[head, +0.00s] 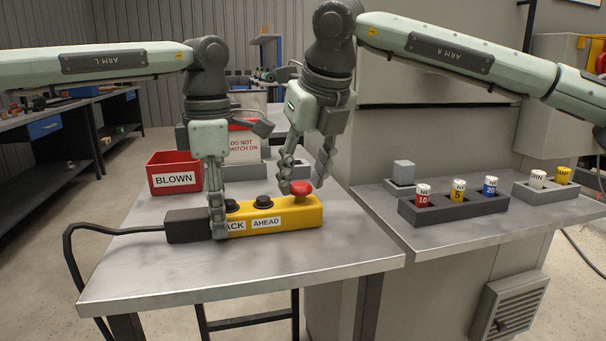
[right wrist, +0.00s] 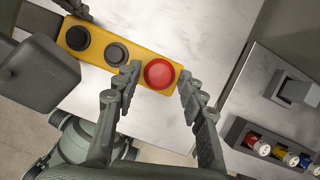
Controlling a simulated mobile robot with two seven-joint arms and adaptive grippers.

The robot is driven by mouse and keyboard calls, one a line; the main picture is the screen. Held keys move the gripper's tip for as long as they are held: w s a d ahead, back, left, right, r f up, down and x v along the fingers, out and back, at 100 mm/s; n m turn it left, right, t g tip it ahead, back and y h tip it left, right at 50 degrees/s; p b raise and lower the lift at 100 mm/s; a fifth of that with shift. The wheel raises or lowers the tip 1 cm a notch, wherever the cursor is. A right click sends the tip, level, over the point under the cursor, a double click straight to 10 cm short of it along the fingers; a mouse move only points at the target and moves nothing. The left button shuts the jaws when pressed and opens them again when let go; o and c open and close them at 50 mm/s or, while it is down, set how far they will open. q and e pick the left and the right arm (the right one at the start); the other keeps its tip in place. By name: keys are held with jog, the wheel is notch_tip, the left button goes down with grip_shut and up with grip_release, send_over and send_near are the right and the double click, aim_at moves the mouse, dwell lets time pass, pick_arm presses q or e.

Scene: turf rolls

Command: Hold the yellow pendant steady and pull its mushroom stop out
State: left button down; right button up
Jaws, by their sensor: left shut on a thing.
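The yellow pendant (head: 286,223) lies flat on the metal table, with two black buttons and labels, one reading AHEAD. Its red mushroom stop (head: 301,188) is at the right end. My left gripper (head: 218,228) is shut on the pendant near its black cable end and partly hides a label. My right gripper (head: 303,182) is above the right end, fingers pointing down. In the right wrist view its two fingers are apart on either side of the red mushroom stop (right wrist: 159,74), with gaps visible. The pendant (right wrist: 113,69) shows there too.
A red BLOWN bin (head: 174,180) and a DO NOT SWITCH ON sign (head: 243,147) stand behind the pendant. A black cable (head: 75,262) runs off the table's left edge. Right, a grey rack (head: 452,206) holds labelled fuses. The table front (head: 240,271) is clear.

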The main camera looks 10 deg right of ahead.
grip_shut()
jog(key=shift+r, duration=0.95)
jog(key=shift+o, duration=2.4)
grip_release()
jog(key=v, duration=1.2)
